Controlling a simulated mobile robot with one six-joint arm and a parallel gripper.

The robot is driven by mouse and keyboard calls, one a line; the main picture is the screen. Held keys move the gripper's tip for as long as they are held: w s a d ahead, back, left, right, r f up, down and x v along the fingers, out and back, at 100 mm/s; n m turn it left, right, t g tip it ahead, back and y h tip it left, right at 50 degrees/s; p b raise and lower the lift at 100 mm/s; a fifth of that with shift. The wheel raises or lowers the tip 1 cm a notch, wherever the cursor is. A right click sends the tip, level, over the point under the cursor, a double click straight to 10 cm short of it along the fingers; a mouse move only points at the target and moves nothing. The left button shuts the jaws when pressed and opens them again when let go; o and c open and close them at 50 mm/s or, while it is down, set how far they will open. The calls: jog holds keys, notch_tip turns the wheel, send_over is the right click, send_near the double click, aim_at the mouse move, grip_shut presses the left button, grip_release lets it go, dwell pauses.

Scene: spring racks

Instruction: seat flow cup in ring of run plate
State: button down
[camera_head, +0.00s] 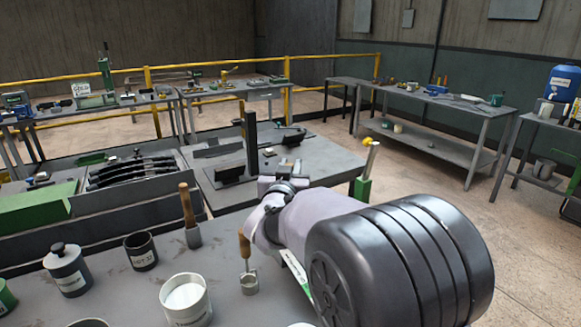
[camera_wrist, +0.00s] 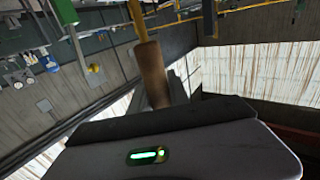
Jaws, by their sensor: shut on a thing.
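The flow cup (camera_head: 249,285) is a small grey metal cup below a tan wooden handle, near the middle front of the bench in the head view. My gripper (camera_head: 254,230) is at the top of that handle and shut on it. My forearm hides part of the gripper, and I cannot tell whether the cup touches the bench top. In the wrist view the brown handle (camera_wrist: 152,75) rises beyond the gripper body. I cannot clearly make out the run plate or its ring; my arm covers the bench to the right of the cup.
A white open tub (camera_head: 187,299) stands left of the cup. A black cup (camera_head: 141,251), a lidded grey pot (camera_head: 66,269) and a wooden-handled brush (camera_head: 190,216) are farther left. A tall black post (camera_head: 251,145) rises on the bench behind. Bare bench lies between brush and tub.

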jog(key=shift+f+b, duration=0.4)
jog(key=shift+f, duration=0.45)
jog(key=c, duration=1.2)
grip_release()
jog(key=shift+o, duration=0.2)
